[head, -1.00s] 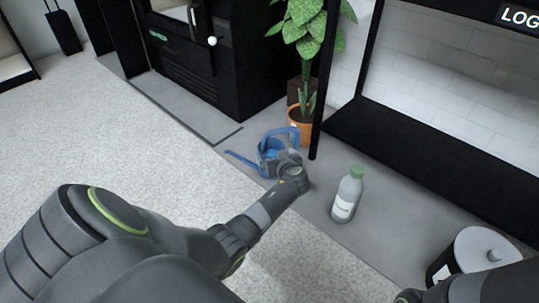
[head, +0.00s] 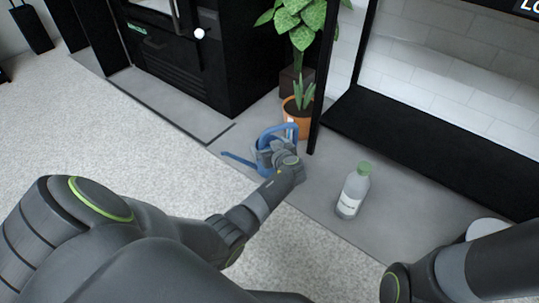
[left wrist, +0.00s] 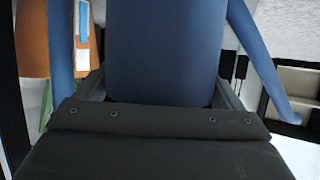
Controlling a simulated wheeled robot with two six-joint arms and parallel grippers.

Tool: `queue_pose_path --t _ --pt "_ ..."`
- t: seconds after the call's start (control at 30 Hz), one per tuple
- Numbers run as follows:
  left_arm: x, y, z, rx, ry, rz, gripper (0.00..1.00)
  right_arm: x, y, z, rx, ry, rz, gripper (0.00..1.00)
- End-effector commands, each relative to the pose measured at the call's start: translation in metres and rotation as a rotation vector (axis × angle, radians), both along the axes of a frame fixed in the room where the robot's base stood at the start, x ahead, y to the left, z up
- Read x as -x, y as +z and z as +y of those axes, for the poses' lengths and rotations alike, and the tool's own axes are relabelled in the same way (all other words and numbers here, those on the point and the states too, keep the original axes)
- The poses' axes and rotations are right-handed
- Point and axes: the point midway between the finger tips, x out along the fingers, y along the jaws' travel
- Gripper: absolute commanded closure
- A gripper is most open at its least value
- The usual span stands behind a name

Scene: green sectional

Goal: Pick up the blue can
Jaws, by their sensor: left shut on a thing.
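The blue can is a watering can (head: 264,145) with a thin spout pointing left and a looped handle. It is on or just above the grey floor strip in the head view, beside the orange plant pot; I cannot tell whether its base touches. My left gripper (head: 277,155) is shut on the watering can and hides part of its body. In the left wrist view the can's blue body (left wrist: 165,50) fills the middle, between the fingers, with blue parts on both sides. My right arm shows at the lower right of the head view, but its gripper is out of view.
An orange pot (head: 298,118) with a plant stands just behind the can, beside a black post (head: 320,100). A white bottle with a green cap (head: 353,190) stands to the right. A white round container (head: 488,228) is partly hidden behind my right arm. Pale carpet (head: 120,150) lies clear at left.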

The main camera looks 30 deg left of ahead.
Motion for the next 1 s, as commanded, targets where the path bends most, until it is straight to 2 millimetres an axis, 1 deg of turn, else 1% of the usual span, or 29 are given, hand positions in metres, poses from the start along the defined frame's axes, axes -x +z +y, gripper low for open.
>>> queue_pose_path --t 0.03,0.2,0.27,0.5,0.63,0.77,1.0 --pt "0.000 0.000 0.000 0.000 -0.001 0.000 0.25 0.000 0.000 0.000 0.000 0.000 0.000 0.15" --pt "0.000 0.000 0.000 0.000 -0.001 0.000 0.47 0.000 0.000 0.000 0.000 0.000 0.000 0.15" --pt "0.000 0.000 0.000 0.000 -0.001 0.000 0.55 0.000 0.000 0.000 0.000 -0.001 -0.001 0.15" --pt "-0.001 0.003 0.000 -0.002 -0.001 -0.004 0.55 0.000 0.001 0.000 0.000 -0.001 -0.001 0.15" --pt "-0.001 0.013 0.000 -0.003 -0.001 -0.005 0.55 0.000 0.008 0.000 0.000 -0.002 0.000 0.15" --pt "-0.001 0.032 0.001 -0.003 -0.001 -0.006 0.55 0.000 0.020 0.000 0.003 -0.008 -0.001 0.15" --pt "-0.001 0.071 0.001 -0.002 -0.001 -0.006 0.55 0.003 0.044 -0.001 0.017 -0.033 -0.023 0.15"
